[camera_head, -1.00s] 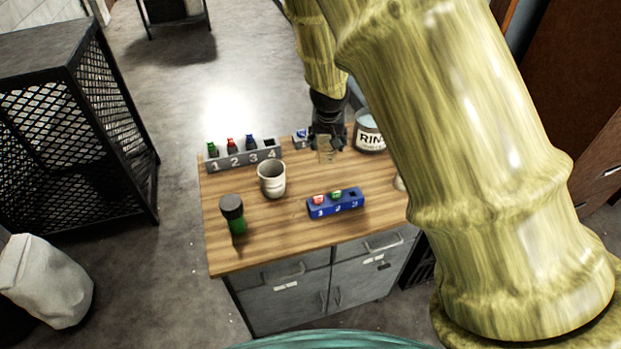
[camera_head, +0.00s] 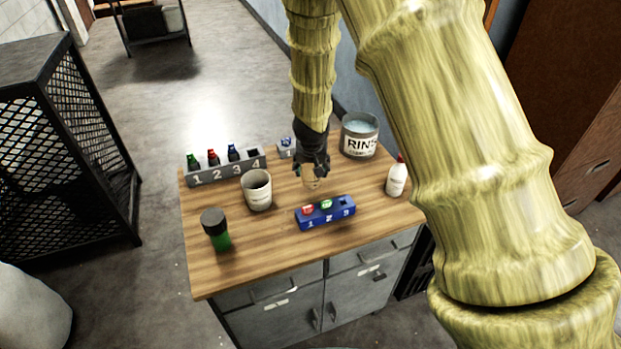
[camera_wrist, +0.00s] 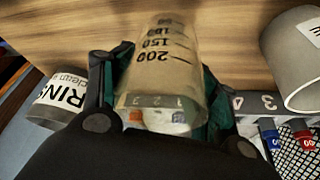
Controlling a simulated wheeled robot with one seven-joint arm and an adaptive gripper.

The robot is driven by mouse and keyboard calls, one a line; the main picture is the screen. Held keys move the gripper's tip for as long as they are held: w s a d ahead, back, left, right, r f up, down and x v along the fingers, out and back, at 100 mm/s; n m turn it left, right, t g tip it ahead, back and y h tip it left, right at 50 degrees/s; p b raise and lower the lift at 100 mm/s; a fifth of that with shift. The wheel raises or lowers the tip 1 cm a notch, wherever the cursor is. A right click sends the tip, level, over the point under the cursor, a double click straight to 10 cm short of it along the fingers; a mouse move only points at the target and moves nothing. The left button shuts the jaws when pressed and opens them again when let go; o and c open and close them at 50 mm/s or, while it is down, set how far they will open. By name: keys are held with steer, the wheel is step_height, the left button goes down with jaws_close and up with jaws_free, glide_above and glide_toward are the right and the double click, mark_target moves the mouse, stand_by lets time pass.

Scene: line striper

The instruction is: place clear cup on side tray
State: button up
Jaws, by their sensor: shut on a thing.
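My gripper (camera_head: 313,168) is shut on the clear cup (camera_head: 309,180), above the wooden table and just behind the blue tray. In the wrist view the clear cup (camera_wrist: 165,75) is between my fingers, see-through with dark marks reading 200, 150 and 100. It appears clear of the tabletop, but the exact gap is hard to judge. A blue tray (camera_head: 338,214) numbered 1 2 3 holds a red and a green item, with slot 3 empty. I cannot tell whether any tray in view is the side tray.
On the wooden table (camera_head: 265,245) stand a beige cup (camera_head: 257,194), a dark-capped green bottle (camera_head: 216,231), a grey rack (camera_head: 226,169) with slot 4 empty, a RINSE can (camera_head: 359,140) and a red-capped white bottle (camera_head: 396,180). The table's front right is bare.

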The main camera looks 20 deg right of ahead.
mark_target(311, 176)
steer(key=shift+f+b, duration=0.45)
steer(key=shift+f, duration=1.55)
steer(key=shift+a, duration=0.1)
steer(key=o, duration=1.2)
steer(key=shift+r, duration=0.1)
